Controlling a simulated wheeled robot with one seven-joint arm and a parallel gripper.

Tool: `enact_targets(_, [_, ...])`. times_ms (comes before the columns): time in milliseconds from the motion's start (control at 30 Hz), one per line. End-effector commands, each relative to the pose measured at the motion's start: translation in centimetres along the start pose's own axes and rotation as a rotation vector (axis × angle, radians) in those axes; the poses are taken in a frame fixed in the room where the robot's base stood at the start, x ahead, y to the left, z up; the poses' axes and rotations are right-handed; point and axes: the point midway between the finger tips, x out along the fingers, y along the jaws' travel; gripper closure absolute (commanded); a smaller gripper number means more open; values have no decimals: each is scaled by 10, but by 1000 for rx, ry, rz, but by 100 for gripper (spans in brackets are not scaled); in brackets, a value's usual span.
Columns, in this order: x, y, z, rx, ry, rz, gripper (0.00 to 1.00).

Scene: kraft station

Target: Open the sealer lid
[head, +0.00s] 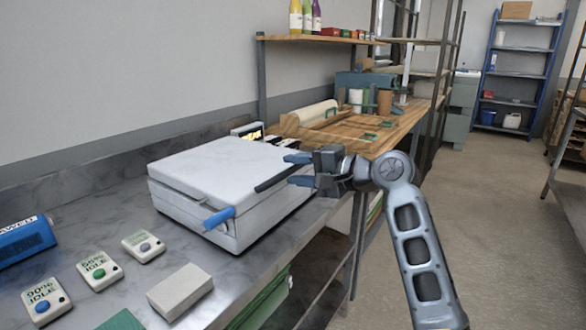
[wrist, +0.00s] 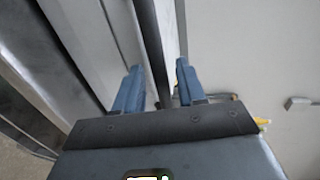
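The sealer (head: 225,195) is a white box on the metal bench, and its flat lid (head: 225,165) lies down shut on the body. A blue grip (head: 218,218) sticks out at its front left. A dark bar (head: 270,182) runs along the front edge of the lid. My gripper (head: 292,170) is at the bar's right end with its two blue fingers apart. In the wrist view, the dark bar (wrist: 152,45) passes between the fingers of my gripper (wrist: 158,85), with a gap showing on both sides. I cannot tell how deep the bar sits between them.
A small pale block (head: 180,290), several button boxes (head: 99,270) and a blue device (head: 25,242) lie on the bench at left front. A wooden table (head: 335,130) with a roll stands behind the sealer. The floor (head: 490,220) on the right is clear.

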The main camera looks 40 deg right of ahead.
Motion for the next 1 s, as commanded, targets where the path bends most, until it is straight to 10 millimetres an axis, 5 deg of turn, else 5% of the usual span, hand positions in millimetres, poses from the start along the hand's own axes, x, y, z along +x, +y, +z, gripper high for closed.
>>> enact_targets(433, [13, 0, 0, -1, 1, 0, 60])
enact_targets(833, [13, 0, 0, -1, 1, 0, 99])
enact_targets(1000, [13, 0, 0, -1, 1, 0, 100])
